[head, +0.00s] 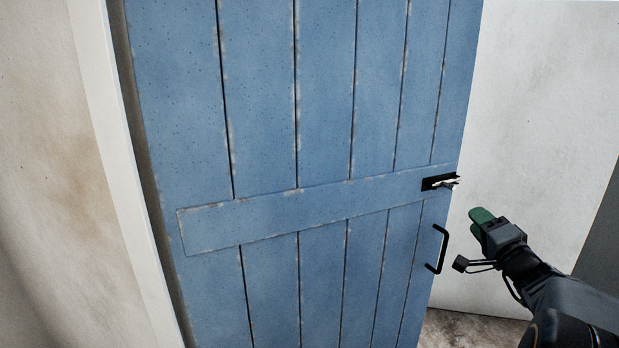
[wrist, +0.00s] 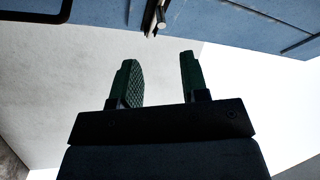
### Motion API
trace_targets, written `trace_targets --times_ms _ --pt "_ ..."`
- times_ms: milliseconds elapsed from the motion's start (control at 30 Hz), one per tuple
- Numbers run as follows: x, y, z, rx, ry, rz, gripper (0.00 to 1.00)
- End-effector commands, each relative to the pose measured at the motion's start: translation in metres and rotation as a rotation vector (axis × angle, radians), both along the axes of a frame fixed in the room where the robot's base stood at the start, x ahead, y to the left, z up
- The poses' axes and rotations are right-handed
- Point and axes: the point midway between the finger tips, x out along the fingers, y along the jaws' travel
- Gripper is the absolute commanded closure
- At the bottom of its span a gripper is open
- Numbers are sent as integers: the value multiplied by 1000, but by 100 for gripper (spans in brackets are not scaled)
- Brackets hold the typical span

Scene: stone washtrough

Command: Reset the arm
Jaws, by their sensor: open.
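My gripper (head: 482,216) is at the right of the head view, at the end of my arm, beside the free edge of a blue plank door. In the wrist view my gripper (wrist: 158,75) shows two green fingers spread apart with nothing between them. The door's latch (head: 440,182) is just up and left of the fingers in the head view. The latch also shows in the wrist view (wrist: 156,18), ahead of the fingertips and apart from them.
The blue door (head: 300,150) fills the middle of the head view and stands ajar. A black pull handle (head: 438,250) is on it below the latch, close to my gripper. A pale wall (head: 545,110) is behind on the right. Stone floor (head: 470,328) shows at the bottom.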

Motion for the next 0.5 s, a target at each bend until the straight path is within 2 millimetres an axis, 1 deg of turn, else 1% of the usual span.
trace_targets --times_ms 67,100,167,200,267,300,367,400,467,500 --pt "1 11 -25 67 117 61 59" --pt "-1 19 -43 100 198 97 59" --pt "-6 35 -68 133 333 149 59" --pt "-10 52 -83 143 431 191 59" --pt "-19 79 -106 141 584 253 59" --pt "-26 98 -119 127 684 291 59" --pt "-39 123 -138 88 831 337 59" --pt "-49 139 -149 48 925 364 59" --pt "-66 160 -163 -31 1060 397 59" --pt "-78 172 -171 -98 1139 413 59"
